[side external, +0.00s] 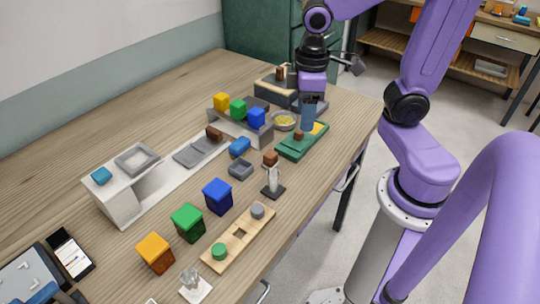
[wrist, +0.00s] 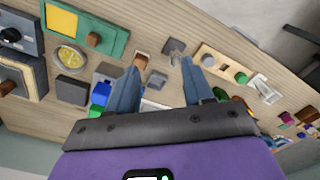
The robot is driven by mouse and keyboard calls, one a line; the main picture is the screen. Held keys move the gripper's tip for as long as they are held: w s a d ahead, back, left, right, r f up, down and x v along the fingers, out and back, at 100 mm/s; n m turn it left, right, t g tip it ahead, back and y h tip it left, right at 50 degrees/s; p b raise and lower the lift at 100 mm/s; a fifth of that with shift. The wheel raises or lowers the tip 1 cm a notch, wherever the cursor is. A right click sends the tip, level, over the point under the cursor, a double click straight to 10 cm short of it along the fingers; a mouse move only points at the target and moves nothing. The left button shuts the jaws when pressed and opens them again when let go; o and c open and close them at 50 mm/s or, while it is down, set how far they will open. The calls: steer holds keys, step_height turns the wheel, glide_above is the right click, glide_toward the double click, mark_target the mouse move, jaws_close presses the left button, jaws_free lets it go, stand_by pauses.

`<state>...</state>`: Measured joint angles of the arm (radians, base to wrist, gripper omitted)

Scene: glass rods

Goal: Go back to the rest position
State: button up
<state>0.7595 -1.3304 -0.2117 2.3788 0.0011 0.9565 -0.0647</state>
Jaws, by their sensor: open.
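My gripper (side external: 308,124) is at the far right part of the table in the side external view, with its blue fingers pointing down over or near the green board (side external: 290,152). In the wrist view my gripper (wrist: 160,72) has its two blue fingers spread apart, with nothing held between them. Beyond the fingertips in that view lie a brown block (wrist: 141,61) and a small grey tray (wrist: 157,79). I cannot tell the exact height of the fingertips above the board.
A shelf (side external: 240,131) carries yellow, green and blue cubes. A dark grey box (side external: 272,92) stands behind the gripper. The table's back left is clear.

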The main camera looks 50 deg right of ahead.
steer(key=s+a+f+n, duration=0.1)
steer(key=s+a+n, duration=0.2)
steer(key=s, duration=0.7)
steer(key=shift+s+a+n, duration=0.2)
steer(key=shift+s+n, duration=0.15)
steer(key=shift+n, duration=0.85)
